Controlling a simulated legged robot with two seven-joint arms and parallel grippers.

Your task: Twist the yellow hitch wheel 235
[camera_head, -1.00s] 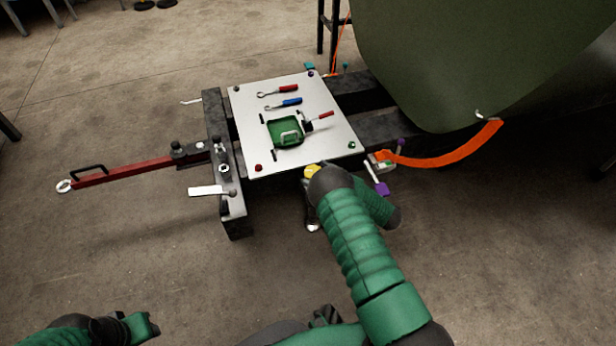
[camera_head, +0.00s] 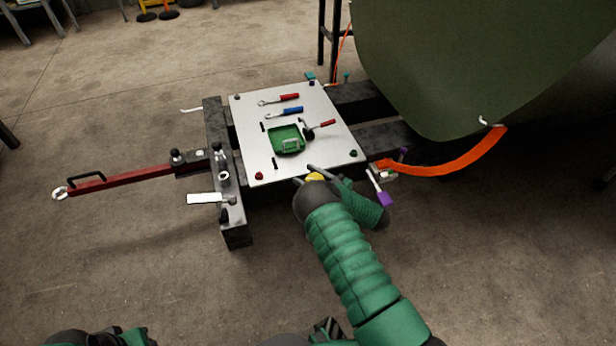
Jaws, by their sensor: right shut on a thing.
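The yellow hitch wheel (camera_head: 315,177) shows as a small yellow patch at the front edge of the dark frame, just below the white board. My right gripper (camera_head: 311,175) is shut on it, with dark fingers on either side. My right wrist and forearm hide most of the wheel and its mount. My left gripper cannot be made out; only part of my left arm shows at the bottom left corner.
A white board (camera_head: 250,110) holds a green tray (camera_head: 288,141), wrenches and another red-handled tool. A red tow bar (camera_head: 125,178) extends left. A white lever (camera_head: 204,198) sticks out at the frame's front left. An orange strap (camera_head: 450,162) and a purple-ended lever (camera_head: 383,198) lie right. Open floor is in front.

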